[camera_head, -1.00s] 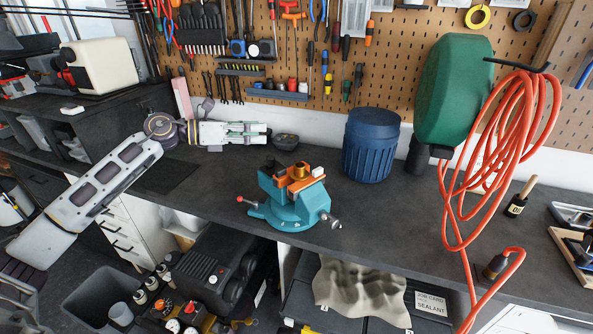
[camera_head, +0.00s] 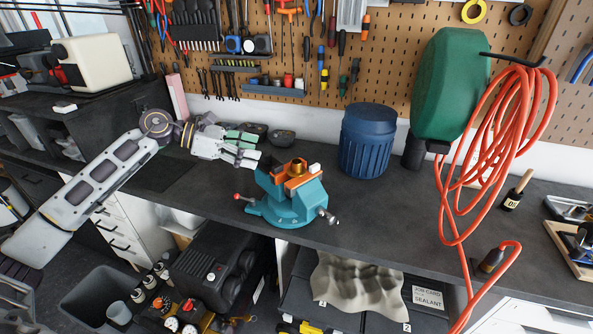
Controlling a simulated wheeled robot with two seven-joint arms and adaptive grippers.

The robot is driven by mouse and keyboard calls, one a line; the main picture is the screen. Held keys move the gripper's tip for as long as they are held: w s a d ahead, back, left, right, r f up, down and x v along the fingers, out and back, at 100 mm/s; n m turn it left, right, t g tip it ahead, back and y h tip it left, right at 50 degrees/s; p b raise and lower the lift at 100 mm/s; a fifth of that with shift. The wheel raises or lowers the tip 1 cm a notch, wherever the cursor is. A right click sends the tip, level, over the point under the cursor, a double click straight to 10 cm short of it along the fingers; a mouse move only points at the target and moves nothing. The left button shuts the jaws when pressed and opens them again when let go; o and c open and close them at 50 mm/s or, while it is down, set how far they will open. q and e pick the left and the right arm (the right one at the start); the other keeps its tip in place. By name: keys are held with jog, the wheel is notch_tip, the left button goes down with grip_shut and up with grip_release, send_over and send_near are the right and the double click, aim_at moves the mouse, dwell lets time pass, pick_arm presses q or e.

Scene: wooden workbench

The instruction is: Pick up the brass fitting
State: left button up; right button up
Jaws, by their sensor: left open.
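The brass fitting (camera_head: 298,166) is a small golden ring-like piece. It sits on top of the teal bench vise (camera_head: 290,205), between orange jaw pads. The vise stands near the front edge of the dark workbench. My left gripper (camera_head: 257,159) comes in from the left with its fingers pointing right. It is open and empty, a short way to the left of the fitting and apart from it. The lower part of the fitting is hidden by the vise jaws. My right gripper is not in view.
A blue ribbed bin (camera_head: 366,142) stands behind and right of the vise. A green hose reel (camera_head: 450,90) with a hanging orange hose (camera_head: 500,130) is at right. The bench between vise and hose is clear.

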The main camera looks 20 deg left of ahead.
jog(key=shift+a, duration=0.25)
pick_arm(q)
jog(key=p, duration=0.2)
send_near(295, 160)
jog(key=x, duration=0.3)
jog(key=shift+s+d, duration=0.1)
jog(key=shift+p+x, duration=0.3)
jog(key=shift+x, duration=0.8)
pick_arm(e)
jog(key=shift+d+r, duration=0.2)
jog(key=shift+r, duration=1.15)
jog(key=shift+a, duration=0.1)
